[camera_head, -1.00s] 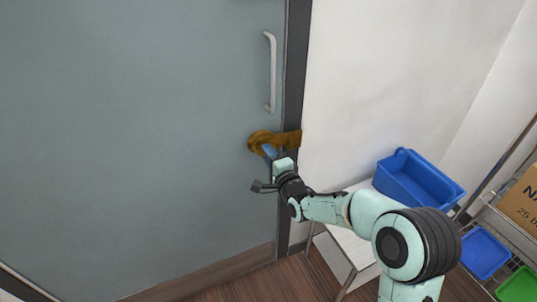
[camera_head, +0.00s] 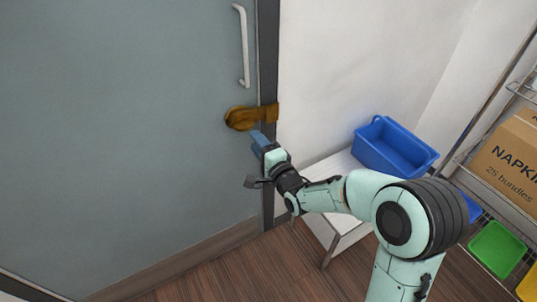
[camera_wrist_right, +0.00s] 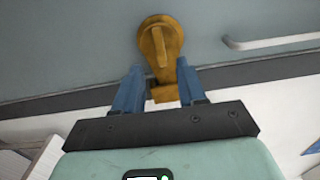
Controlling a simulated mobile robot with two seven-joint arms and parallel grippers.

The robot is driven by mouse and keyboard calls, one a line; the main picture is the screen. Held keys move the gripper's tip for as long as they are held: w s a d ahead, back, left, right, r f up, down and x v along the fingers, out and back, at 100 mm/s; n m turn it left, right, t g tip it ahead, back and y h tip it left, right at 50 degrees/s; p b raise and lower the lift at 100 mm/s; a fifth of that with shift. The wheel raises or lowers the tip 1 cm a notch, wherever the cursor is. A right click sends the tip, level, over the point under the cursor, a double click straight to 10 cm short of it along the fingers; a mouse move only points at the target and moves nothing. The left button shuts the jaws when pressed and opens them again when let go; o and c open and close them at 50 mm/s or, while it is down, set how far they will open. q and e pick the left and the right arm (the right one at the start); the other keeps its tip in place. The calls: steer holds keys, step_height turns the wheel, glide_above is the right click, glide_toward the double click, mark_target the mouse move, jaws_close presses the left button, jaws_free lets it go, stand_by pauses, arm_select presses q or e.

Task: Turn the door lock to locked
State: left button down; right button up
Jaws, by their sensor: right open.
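The brass door lock (camera_head: 240,118) sits on the grey door below the handle, with a brass piece (camera_head: 268,113) beside it on the dark frame. In the right wrist view the lock (camera_wrist_right: 160,42) is a rounded plate with a raised turn piece lying nearly up-down in that picture, slightly tilted. My right gripper (camera_head: 259,139) is just below and right of the lock, apart from it. Its blue fingers are open and empty in the wrist view (camera_wrist_right: 158,84), with the lock ahead of and between them. My left gripper is not in view.
A vertical pull handle (camera_head: 243,46) is above the lock. A white table (camera_head: 338,172) with a blue bin (camera_head: 393,150) stands right of the door. A wire rack with a napkin box (camera_head: 508,157) and a green tray (camera_head: 497,248) is at far right.

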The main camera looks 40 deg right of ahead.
steer(key=v, duration=0.6)
steer(key=shift+s, duration=0.1)
stand_by(0.3)
